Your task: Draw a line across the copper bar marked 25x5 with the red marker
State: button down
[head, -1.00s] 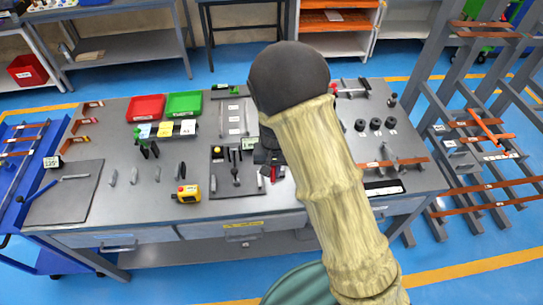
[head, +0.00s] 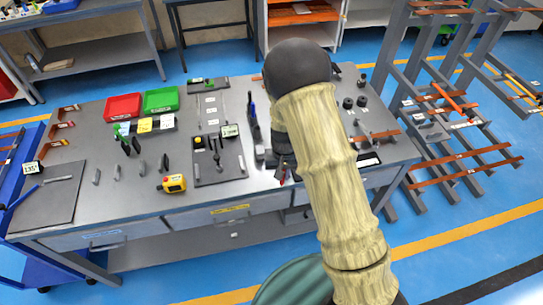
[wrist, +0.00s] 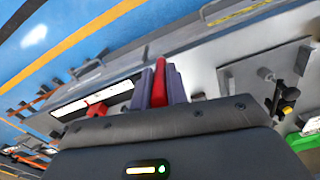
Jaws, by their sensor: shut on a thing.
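The red marker (wrist: 160,84) is upright between the two grey-purple fingers of my gripper (wrist: 160,88) in the wrist view. In the head view my gripper (head: 283,170) hangs over the front right part of the bench, with a small red tip of the marker (head: 281,181) below it. A copper bar (head: 378,136) lies on supports on the bench, right of my arm. More copper bars (head: 455,170) lie on the rack at the right. I cannot read which bar is marked 25x5. My arm hides part of the bench middle.
The grey bench (head: 120,195) carries a black plate with small tools (head: 215,160), a yellow device (head: 173,183), a red tray (head: 122,107) and a green tray (head: 161,100). Black round pieces (head: 348,103) stand at the right.

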jog(key=d+f+b, duration=0.1)
jog(key=d+f, duration=0.6)
jog(key=d, duration=0.5)
jog(key=shift+s+d+f+m, duration=0.2)
jog(key=shift+d+f+m, duration=0.1)
jog(key=shift+d+f, duration=0.1)
